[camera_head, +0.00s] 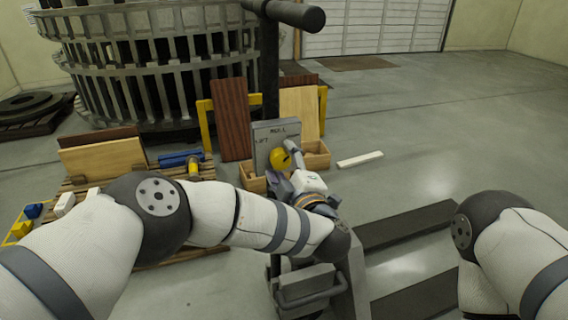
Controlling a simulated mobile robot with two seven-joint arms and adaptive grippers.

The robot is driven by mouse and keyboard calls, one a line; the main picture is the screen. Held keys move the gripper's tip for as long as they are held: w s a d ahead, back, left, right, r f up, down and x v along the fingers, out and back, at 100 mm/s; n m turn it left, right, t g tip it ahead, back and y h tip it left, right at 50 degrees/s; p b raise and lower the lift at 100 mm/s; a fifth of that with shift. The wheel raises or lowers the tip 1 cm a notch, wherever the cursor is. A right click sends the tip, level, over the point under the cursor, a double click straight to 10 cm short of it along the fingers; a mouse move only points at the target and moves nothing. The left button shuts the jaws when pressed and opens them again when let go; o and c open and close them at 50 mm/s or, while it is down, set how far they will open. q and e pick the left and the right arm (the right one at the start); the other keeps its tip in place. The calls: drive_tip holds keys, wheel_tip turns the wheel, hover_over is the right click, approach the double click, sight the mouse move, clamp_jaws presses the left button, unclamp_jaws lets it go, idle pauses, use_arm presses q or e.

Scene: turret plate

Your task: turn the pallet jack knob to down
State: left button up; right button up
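The pallet jack has a grey panel (262,134) with lettering that seems to read "ROLL" at the top and "LIFT" at the left. A round yellow knob (279,158) sits low on this panel. My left gripper (291,153) is at the knob's right side, very close to or touching it. Its fingers are small and partly hidden, so I cannot tell whether they are open or shut on the knob. Any marking below the knob is hidden. My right arm shows at the right edge, but its gripper is not in view.
A black handle bar (290,13) tops the jack's dark post (269,70). The jack's dark forks (412,224) extend to the right. Behind stand wooden boards (231,120). A pallet with a blue item (181,158) lies left.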

use_arm(q)
drive_tip(key=v, duration=1.2)
drive_tip(key=s+a+f+m+g+h, duration=0.2)
drive_tip(key=s+f+m+h, duration=0.15)
drive_tip(key=f, duration=0.35)
drive_tip(key=s+a+f+m+g+h+p, duration=0.1)
drive_tip(key=s+a+f+m+g+h, duration=0.15)
drive_tip(key=s+f+m, duration=0.35)
drive_tip(key=s+a+f+m+g+h, duration=0.2)
drive_tip(key=s+f+m+g, duration=0.1)
drive_tip(key=f, duration=0.5)
drive_tip(key=s+a+f+m+g, duration=0.3)
drive_tip(key=s+a+f+g, duration=0.2)
drive_tip(key=s+a, duration=0.6)
drive_tip(key=s+a+r+g+y, duration=0.1)
drive_tip(key=s+a+g, duration=0.2)
drive_tip(key=s, duration=0.7)
drive_tip(key=s+a+r+g+y+p, duration=0.1)
drive_tip(key=s+a+g, duration=0.3)
drive_tip(key=s, duration=0.6)
drive_tip(key=shift+s+a+r+m, duration=0.25)
drive_tip(key=shift+a+m, duration=0.2)
drive_tip(key=shift+a, duration=0.45)
use_arm(e)
drive_tip(key=w+r+t, duration=0.1)
drive_tip(key=w+r, duration=0.1)
drive_tip(key=shift+w+r, duration=0.3)
